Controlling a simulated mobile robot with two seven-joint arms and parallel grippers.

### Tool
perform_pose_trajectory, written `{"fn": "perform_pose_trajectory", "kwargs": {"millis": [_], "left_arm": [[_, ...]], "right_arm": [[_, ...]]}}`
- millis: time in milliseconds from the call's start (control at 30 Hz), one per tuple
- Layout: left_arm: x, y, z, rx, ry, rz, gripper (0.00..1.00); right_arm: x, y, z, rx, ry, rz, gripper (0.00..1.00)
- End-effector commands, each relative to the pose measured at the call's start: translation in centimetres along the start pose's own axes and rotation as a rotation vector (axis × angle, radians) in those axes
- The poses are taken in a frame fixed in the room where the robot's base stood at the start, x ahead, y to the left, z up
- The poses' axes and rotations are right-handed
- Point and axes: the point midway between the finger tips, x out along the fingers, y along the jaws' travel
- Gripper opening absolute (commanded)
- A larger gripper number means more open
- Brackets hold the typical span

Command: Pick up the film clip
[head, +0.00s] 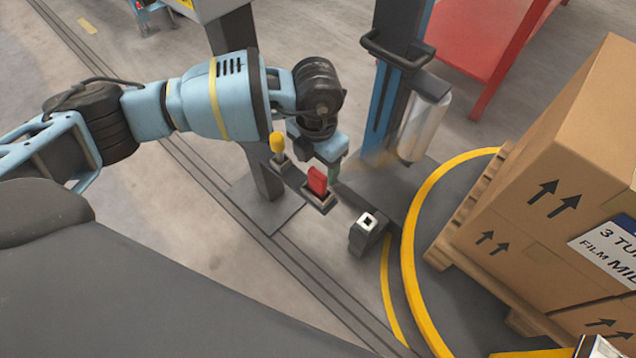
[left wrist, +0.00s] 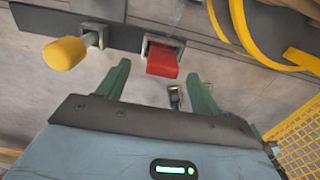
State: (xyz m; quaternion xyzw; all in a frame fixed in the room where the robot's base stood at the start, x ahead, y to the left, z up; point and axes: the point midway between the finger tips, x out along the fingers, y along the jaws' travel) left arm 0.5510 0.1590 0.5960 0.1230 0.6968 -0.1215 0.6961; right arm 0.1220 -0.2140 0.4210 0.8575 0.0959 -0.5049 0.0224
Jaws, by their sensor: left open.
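A red block, which looks like the film clip (head: 317,180), sits upright in a dark square holder on a dark bar; nothing in the views labels it. It also shows in the left wrist view (left wrist: 162,61), ahead of the gap between my fingers. My left gripper (head: 333,178) is right by the block, at its upper right in the head view. In the left wrist view the two green fingers (left wrist: 157,88) are spread apart, with nothing held between them. Whether a finger touches the block cannot be told. My right gripper does not show.
A yellow knob (head: 277,143) stands on the same bar, left of the red block. A film roll (head: 424,122) hangs on the blue column. A yellow-rimmed turntable (head: 412,240) carries stacked cartons (head: 560,180) on a pallet.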

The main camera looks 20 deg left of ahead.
Motion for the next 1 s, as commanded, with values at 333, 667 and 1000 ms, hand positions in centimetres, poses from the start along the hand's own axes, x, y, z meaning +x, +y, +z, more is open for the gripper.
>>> {"fn": "perform_pose_trajectory", "kwargs": {"millis": [333, 667, 1000], "left_arm": [[2.2, -0.3, -0.2, 0.001, 0.002, -0.002, 0.65], [5.3, -0.4, -0.3, 0.001, -0.001, -0.002, 0.65], [5.2, -0.4, -0.2, 0.001, -0.001, -0.002, 0.41]], "right_arm": [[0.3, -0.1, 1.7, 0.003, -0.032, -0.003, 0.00], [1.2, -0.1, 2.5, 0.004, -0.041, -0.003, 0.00], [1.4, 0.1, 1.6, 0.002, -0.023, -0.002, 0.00]]}}
